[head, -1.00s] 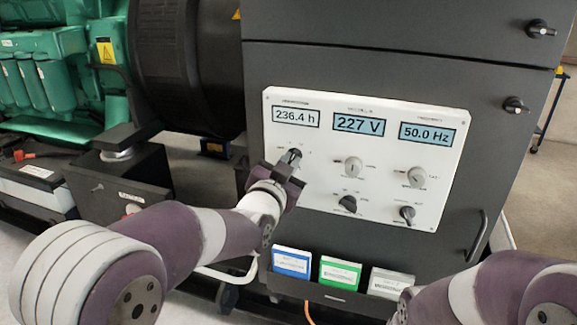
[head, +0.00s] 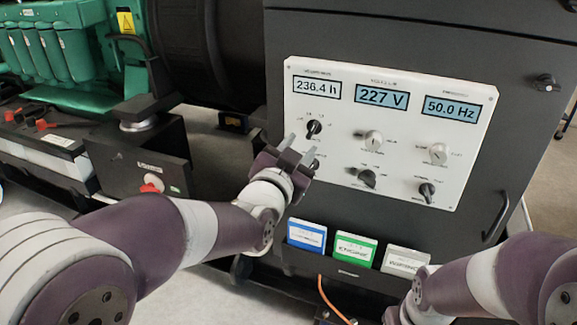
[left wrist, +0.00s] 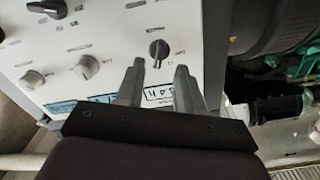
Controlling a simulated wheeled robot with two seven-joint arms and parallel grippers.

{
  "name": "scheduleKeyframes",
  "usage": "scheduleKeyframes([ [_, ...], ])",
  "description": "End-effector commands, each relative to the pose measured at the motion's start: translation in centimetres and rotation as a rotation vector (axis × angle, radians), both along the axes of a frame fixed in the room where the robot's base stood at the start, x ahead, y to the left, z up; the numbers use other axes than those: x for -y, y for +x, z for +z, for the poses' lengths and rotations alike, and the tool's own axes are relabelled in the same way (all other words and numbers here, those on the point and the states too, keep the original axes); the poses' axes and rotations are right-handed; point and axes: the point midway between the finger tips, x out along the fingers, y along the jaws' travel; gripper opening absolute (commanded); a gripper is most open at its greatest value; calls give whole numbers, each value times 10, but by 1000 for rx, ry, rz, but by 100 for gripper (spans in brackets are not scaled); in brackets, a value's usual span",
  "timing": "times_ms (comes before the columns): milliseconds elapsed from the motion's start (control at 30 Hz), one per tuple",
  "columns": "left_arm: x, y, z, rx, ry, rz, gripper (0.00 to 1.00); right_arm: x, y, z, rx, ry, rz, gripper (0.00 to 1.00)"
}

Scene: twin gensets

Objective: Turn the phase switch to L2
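The black rotary switch (head: 314,128) under the hours display has small position marks around it, too small to read; I take it as the phase switch. Its handle stands nearly upright, leaning slightly. It also shows in the left wrist view (left wrist: 158,50), just beyond the fingertips. My left gripper (head: 300,150) is open and empty, just below and left of the switch and apart from it.
The white panel (head: 400,110) carries other knobs: two pale ones (head: 373,140) and (head: 437,154), and dark ones (head: 367,178) and (head: 427,191). Another dark knob is partly hidden behind my left gripper. Blue, green and grey booklets (head: 354,248) stand in a holder below.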

Motion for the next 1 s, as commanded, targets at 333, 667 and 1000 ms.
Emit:
scheduleKeyframes([
  [333,-20,-63,0,1,1,-1,37,0,0,-4,0,0,0,58],
  [667,-21,-66,0,0,-2,-1,37,0,0,-4,0,0,0,58],
  [1000,-61,-131,-168,-856,-19,128,37,0,0,-4,0,0,0,58],
])
